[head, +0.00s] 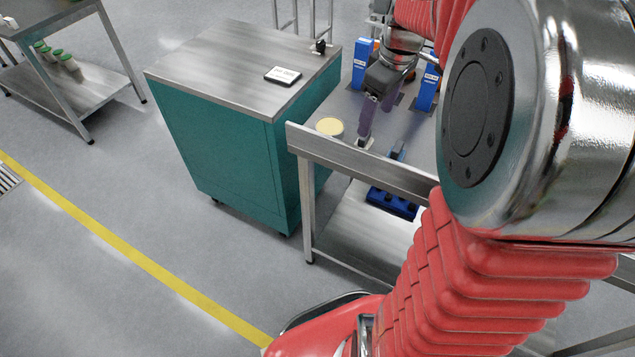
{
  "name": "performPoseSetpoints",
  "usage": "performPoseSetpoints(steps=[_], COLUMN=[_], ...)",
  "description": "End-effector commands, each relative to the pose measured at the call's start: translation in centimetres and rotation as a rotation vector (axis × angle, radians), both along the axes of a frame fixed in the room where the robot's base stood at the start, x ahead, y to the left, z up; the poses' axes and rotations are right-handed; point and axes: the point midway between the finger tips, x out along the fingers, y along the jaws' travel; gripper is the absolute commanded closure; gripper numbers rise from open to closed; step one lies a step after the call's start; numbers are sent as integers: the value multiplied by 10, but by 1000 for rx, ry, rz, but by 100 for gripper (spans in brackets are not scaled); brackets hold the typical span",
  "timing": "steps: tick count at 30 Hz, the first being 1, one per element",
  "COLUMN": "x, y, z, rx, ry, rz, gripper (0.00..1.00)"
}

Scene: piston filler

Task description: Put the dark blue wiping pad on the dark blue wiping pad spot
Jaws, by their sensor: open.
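My gripper (376,112) is at the upper right of the head view, pointing down over the grey work table (345,156), with its jaws open. One purplish finger shows clearly; the other is partly hidden. I see no object clearly between the fingers. A small blue block (398,150) with a grey part lies on the table, right of and nearer than the gripper. I cannot tell whether it is the dark blue wiping pad. The pad's spot cannot be made out; my arm hides much of the table.
Two blue uprights with white labels (361,63) (427,88) stand on either side of the gripper. A round cream-topped item (330,127) is near the table's left edge. A teal cabinet (225,150) stands left, and a blue holder (392,203) sits on the lower shelf.

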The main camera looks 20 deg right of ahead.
Motion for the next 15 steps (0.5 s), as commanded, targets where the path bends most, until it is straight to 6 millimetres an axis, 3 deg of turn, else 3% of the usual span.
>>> performPoseSetpoints(steps=[3,15], x=[-11,-60], y=[34,124], z=[13,31], rx=[-6,18], ry=[-33,-147], rz=[-45,-213], gripper=[35,35])
